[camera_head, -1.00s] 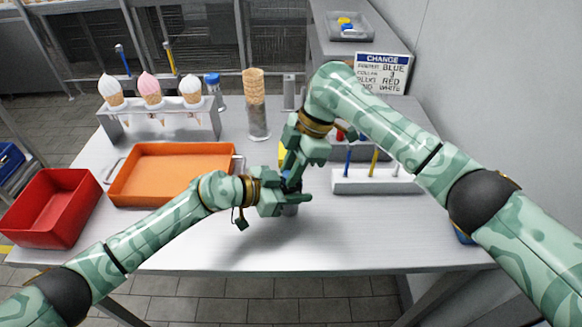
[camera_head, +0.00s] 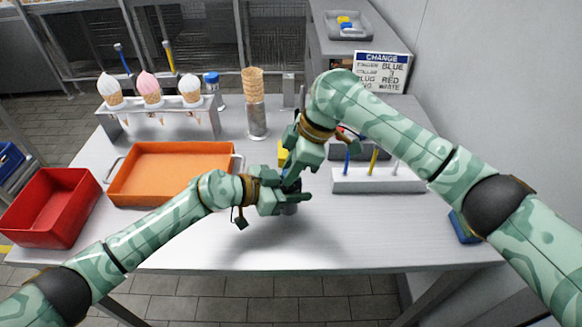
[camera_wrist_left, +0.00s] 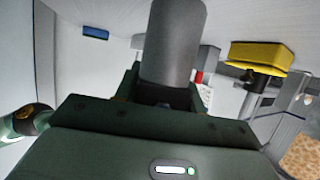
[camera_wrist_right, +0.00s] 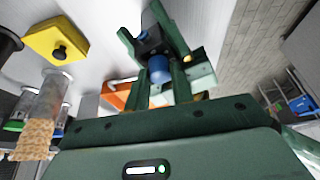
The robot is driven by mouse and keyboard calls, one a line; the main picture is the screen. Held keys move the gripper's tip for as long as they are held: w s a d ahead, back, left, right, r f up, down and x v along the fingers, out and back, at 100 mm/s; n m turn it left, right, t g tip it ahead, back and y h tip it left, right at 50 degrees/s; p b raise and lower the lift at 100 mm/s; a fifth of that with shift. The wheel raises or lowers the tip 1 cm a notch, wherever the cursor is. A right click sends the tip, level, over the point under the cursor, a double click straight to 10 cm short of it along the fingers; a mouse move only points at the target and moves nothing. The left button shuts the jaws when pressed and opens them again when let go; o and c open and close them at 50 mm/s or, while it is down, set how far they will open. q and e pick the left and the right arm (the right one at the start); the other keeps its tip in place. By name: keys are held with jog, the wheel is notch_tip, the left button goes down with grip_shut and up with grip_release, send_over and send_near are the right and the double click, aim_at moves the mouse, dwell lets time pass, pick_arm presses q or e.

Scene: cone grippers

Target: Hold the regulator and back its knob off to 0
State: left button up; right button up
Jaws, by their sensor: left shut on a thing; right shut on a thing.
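The regulator's grey cylinder body (camera_wrist_left: 172,45) stands large between the jaws in the left wrist view. A small grey part of it (camera_head: 291,209) shows below my left gripper (camera_head: 287,199) in the head view. My left gripper is shut on this body, just above the table's middle. My right gripper (camera_head: 291,182) comes down from above and is shut on the blue knob (camera_wrist_right: 159,69), seen between its fingers in the right wrist view. The knob's scale or pointer cannot be read, and the jaws hide much of the regulator.
An orange tray (camera_head: 118,188) and a red bin (camera_head: 22,236) lie to the left. A cone rack (camera_head: 205,128) stands behind. A yellow block (camera_head: 283,153) is just behind the grippers. A tool holder (camera_head: 385,182) and a blue sponge (camera_head: 463,228) are right. The front table is clear.

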jog(key=shift+r, duration=0.1)
jog(key=o, duration=0.7)
jog(key=v, duration=1.2)
jog(key=shift+w, duration=0.1)
